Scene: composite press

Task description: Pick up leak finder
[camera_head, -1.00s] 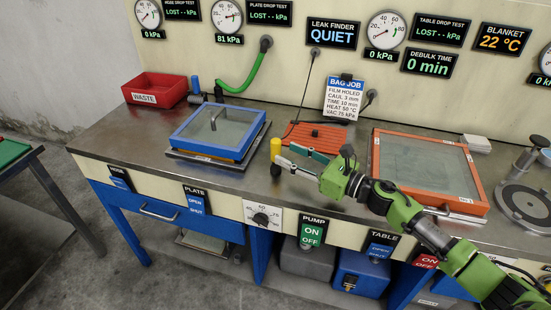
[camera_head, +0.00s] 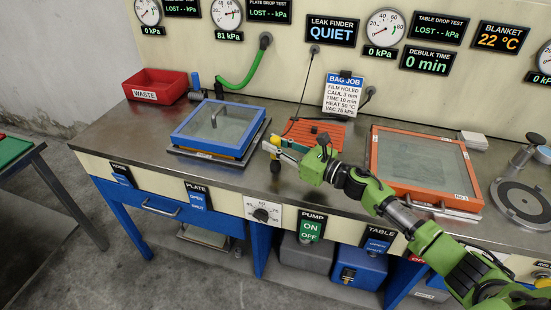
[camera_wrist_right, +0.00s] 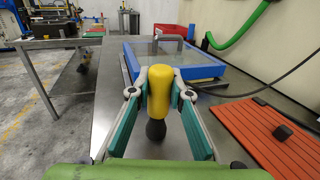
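The likely leak finder (camera_head: 276,143), with a yellow upper body and dark lower end, stands on the steel bench between the blue frame and the orange mat. In the right wrist view its yellow body (camera_wrist_right: 174,90) stands between the fingers, with the dark end below. My right gripper (camera_head: 273,148) is around it, one finger on each side. The fingers look apart, and I cannot make out a firm grip. The fingers partly hide it in the head view. My left gripper is not in view.
A blue-framed glass plate (camera_head: 247,143) lies just left of the gripper. An orange ribbed mat (camera_head: 325,127) with a dark block and cable lies behind. An orange-framed table (camera_head: 374,150) is to the right. A red waste bin (camera_head: 155,84) stands at the back left.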

